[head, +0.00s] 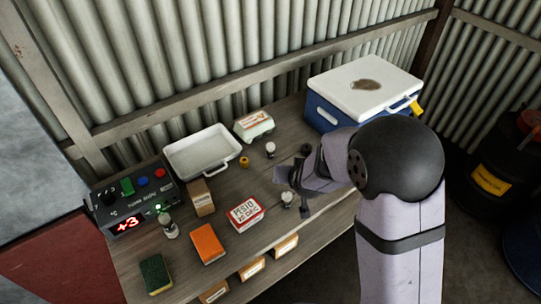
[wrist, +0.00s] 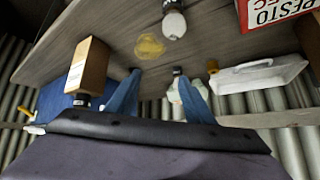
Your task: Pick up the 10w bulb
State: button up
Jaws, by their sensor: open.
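Several light bulbs with white globes stand on the wooden bench; I cannot read a wattage on any. One bulb (head: 287,198) is right of the red-and-white PESTO box and close to my gripper (head: 292,183); it also shows at the top of the wrist view (wrist: 174,22), beyond the fingertips. A second bulb (head: 270,148) stands farther back, near the egg carton. A third bulb (head: 169,227) stands by the control box at left. In the wrist view my gripper (wrist: 158,76) has its two blue fingers apart, with nothing held between them.
A PESTO box (head: 244,213), an orange block (head: 207,243), a sponge (head: 156,274) and a brown carton (head: 201,197) lie around. A white tray (head: 223,165), egg carton (head: 253,125) and blue cooler (head: 342,118) stand at the back. A cardboard box (wrist: 90,62) shows in the wrist view.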

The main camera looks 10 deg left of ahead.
aim_at(270, 148)
jog(key=w+a+f+t, duration=0.1)
jog(key=a, duration=0.1)
jog(key=w+a+f+t+b, duration=0.1)
jog(key=w+a, duration=0.1)
jog(key=w+a+f+t, duration=0.1)
jog(key=a+t, duration=0.1)
jog(key=a, duration=0.1)
jog(key=shift+w, duration=0.2)
jog(key=shift+w+a+t+h, duration=0.15)
jog(key=shift+a+t+h, duration=0.25)
jog(key=shift+t, duration=0.1)
jog(key=shift+p+x, duration=0.7)
jog(key=shift+x, duration=2.55)
jog(key=shift+w+a, duration=0.1)
jog(key=shift+w, duration=0.05)
jog(key=shift+w, duration=0.1)
jog(key=shift+w+a+f+p, duration=0.15)
jog(key=shift+w+p, duration=0.3)
jog(key=shift+w, duration=0.1)
jog(key=shift+p+x, duration=0.55)
jog(key=shift+x, duration=1.35)
jog(key=shift+a, duration=0.2)
jog(key=c, duration=1.1)
